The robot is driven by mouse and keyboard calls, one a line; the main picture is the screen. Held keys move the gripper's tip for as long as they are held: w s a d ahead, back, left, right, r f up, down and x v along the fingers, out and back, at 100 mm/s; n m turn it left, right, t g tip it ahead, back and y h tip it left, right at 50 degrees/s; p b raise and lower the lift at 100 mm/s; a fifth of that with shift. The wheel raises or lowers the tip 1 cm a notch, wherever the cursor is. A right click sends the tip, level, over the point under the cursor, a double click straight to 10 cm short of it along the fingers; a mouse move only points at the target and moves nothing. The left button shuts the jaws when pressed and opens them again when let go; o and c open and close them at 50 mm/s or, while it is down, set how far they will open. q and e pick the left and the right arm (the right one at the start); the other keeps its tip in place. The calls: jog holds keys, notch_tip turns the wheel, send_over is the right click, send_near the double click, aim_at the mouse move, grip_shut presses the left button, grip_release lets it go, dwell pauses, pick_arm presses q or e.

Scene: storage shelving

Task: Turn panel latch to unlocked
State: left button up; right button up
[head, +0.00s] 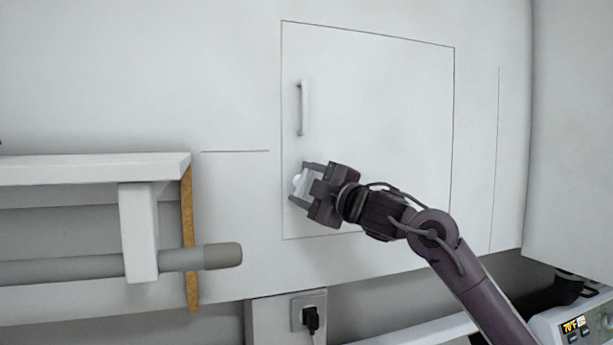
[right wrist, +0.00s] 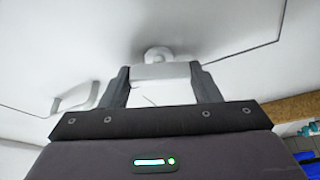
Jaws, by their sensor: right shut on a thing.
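A white panel door (head: 385,130) with a thin dark outline is set in the white wall. It bears a vertical white handle (head: 303,108) near its left edge, also visible in the right wrist view (right wrist: 76,97). Below the handle is the white latch (head: 298,181), its round base against the panel. My right gripper (head: 299,183) is shut on the latch; in the right wrist view the two fingers (right wrist: 160,82) stand on either side of its pale block (right wrist: 160,73). The fingers partly hide the latch in the head view. My left gripper is not in view.
A white shelf or rack (head: 90,168) with a grey bar (head: 200,258) and a brown edge strip juts out at the left. A wall socket (head: 309,311) with a black plug is below the panel. A device with a lit display (head: 575,325) is at lower right.

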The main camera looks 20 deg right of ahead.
jog(key=n+g+p, duration=0.1)
jog(key=n+p, duration=0.1)
jog(key=n, duration=0.1)
jog(key=shift+r, duration=0.15)
jog(key=shift+n+g+p, duration=0.4)
jog(key=shift+n+p, duration=0.05)
jog(key=shift+n, duration=0.35)
jog(key=shift+f+h, duration=0.2)
jog(key=shift+h, duration=0.1)
jog(key=o, duration=1)
